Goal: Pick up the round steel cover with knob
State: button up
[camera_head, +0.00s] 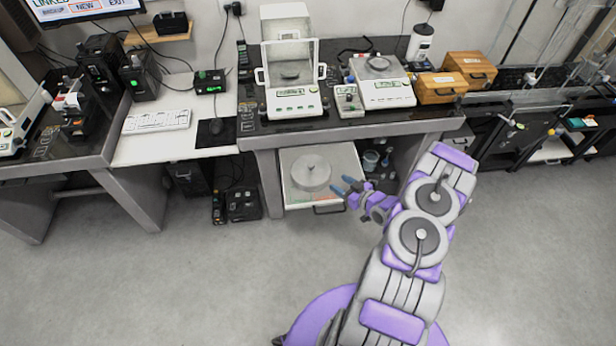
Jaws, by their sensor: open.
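The round steel cover with a knob (310,172) lies in an open drawer or on a pull-out tray (296,203) below the middle table. Its small knob shows on top at its centre. My gripper (343,186) is open and empty, just to the right of the cover and over the tray's right side. The blue fingertips point left toward the cover and appear apart from it. My arm reaches in from the lower right. The exact height of the fingers above the tray cannot be told.
The dark tabletop (350,127) overhangs the tray and carries a balance with a glass shield (292,105), another balance (385,95) and wooden boxes (437,97). Containers (371,160) stand under the table, right of the tray. The grey floor in front is clear.

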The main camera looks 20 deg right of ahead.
aim_at(313, 167)
jog(key=b+x, duration=0.2)
jog(key=x, duration=0.9)
jog(key=shift+w+a, duration=0.15)
jog(key=shift+w, duration=0.15)
jog(key=shift+b+x, duration=0.85)
jog(key=shift+x, duration=2)
jog(key=shift+w+r, duration=0.1)
jog(key=shift+r, duration=0.1)
grip_shut()
